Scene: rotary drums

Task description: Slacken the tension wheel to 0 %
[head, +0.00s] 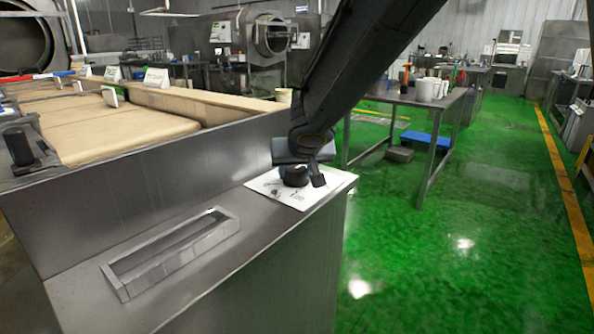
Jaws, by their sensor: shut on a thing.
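The tension wheel (294,177) looks like a small black round knob on a white plate with dark markings (322,188). The plate lies on the near steel ledge, close to its right end. My gripper (301,166) reaches down from the upper right and is shut on the wheel. The jaws and arm cover part of the wheel. The markings are too small to read, so the wheel's setting cannot be told.
A shallow steel tray (175,262) sits on the ledge at the left. A steel wall (130,178) rises behind it, with a tan padded bed beyond. A worktable (418,98) with white containers stands behind at the right. Green floor is open at the right.

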